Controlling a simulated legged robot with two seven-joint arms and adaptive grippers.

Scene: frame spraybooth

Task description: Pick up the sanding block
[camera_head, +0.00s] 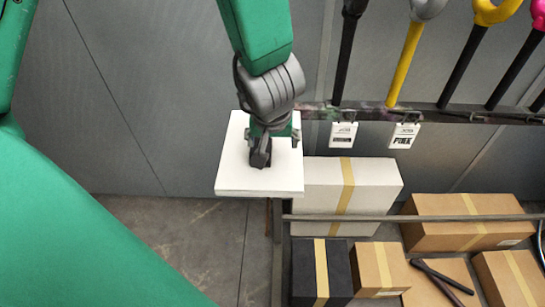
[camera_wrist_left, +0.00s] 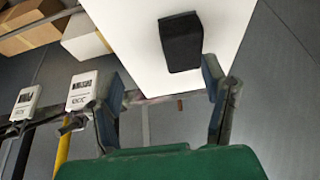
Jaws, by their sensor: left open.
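The sanding block (camera_wrist_left: 181,43) is a small black block on a white flat surface (camera_wrist_left: 130,45) in the left wrist view. The same white surface (camera_head: 225,178) shows in the head view. My left gripper (camera_wrist_left: 164,72) is open, its fingers spread apart, with the block beyond the fingertips and nothing between them. In the head view my left gripper (camera_head: 262,145) comes down over the white surface and largely hides the block, so their gap is hard to judge. My right gripper is not in view.
A dark rail (camera_head: 440,113) with hanging coloured-handled tools, including a yellow one (camera_head: 405,62), and white tags (camera_head: 343,134) stands to the right. Below it are a white box (camera_head: 318,180), a black box (camera_head: 310,270) and several cardboard boxes (camera_head: 440,235). Grey wall panels stand behind.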

